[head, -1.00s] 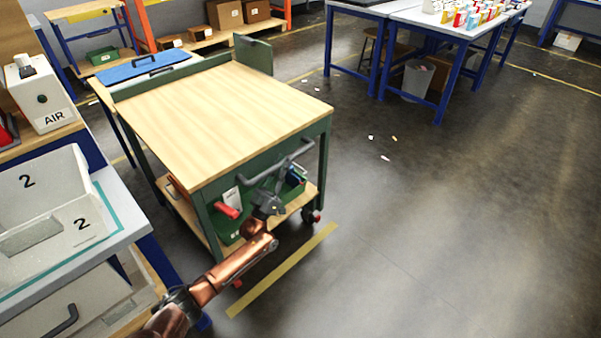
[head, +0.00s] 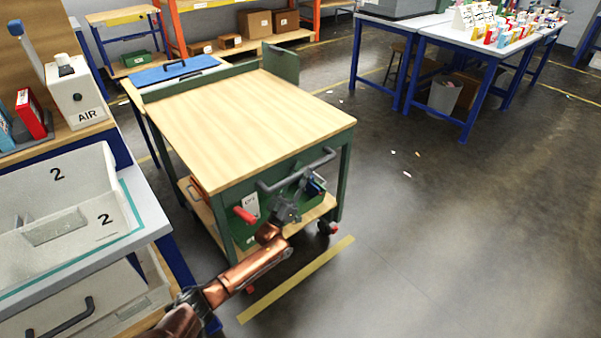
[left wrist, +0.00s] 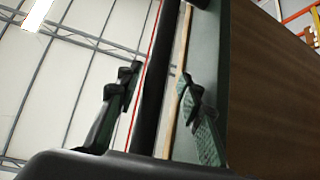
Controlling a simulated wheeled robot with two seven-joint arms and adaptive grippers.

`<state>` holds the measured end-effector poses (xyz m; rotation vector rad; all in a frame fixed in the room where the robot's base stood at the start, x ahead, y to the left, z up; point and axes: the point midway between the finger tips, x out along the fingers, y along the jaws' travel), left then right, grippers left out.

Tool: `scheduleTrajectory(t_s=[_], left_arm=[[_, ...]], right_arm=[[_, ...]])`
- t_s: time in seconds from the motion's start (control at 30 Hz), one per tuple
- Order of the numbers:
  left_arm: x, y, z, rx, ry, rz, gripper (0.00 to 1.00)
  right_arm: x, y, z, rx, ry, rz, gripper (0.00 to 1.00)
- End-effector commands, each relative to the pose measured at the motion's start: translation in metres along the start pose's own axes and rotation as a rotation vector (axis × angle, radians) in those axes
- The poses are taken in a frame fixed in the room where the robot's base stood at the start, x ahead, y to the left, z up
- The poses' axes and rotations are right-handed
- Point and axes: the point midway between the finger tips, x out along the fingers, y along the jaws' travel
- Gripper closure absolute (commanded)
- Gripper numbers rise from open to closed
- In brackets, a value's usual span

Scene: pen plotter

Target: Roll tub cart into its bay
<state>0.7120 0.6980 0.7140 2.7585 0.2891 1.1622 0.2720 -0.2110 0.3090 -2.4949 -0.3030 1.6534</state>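A green-framed cart with a wooden top (head: 240,125) stands at the centre left of the head view. Its dark bar handle (head: 322,157) runs across the near end, and a caster (head: 327,228) shows at the near right leg. My left gripper (head: 290,205) is at the near end, just below the handle in the head view. In the left wrist view the two fingers (left wrist: 155,105) are apart, with a dark bar (left wrist: 153,85) passing between them in the picture. I see no clear contact with the bar. My right gripper is out of view.
A yellow floor line (head: 297,280) lies before the cart. A bench with a grey bin (head: 60,215) and an AIR box (head: 78,95) stands close on the left. A blue-legged table (head: 480,40) is at the back right. The floor at right is mostly clear.

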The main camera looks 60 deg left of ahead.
Motion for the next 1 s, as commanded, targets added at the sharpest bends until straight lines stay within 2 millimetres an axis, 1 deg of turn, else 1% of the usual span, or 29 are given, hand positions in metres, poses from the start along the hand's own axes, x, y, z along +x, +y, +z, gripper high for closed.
scheduleTrajectory(t_s=[0.17,0.27,0.6,0.73,0.83,1.0], left_arm=[[-0.005,0.001,0.001,-0.001,-0.001,0.000,0.66],[-0.017,0.000,0.002,-0.001,-0.004,-0.001,0.66],[-0.086,-0.002,0.001,0.001,-0.003,-0.003,0.66],[-0.106,-0.002,0.000,0.001,-0.002,-0.003,0.66],[-0.115,-0.002,0.000,0.001,-0.001,-0.002,0.66],[-0.121,-0.001,-0.001,0.001,0.000,-0.001,0.66]], right_arm=[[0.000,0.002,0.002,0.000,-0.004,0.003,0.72],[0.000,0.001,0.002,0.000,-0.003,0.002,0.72],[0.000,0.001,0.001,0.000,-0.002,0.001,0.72],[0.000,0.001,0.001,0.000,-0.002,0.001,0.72],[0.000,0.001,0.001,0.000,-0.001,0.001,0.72],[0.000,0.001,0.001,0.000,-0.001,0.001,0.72]])
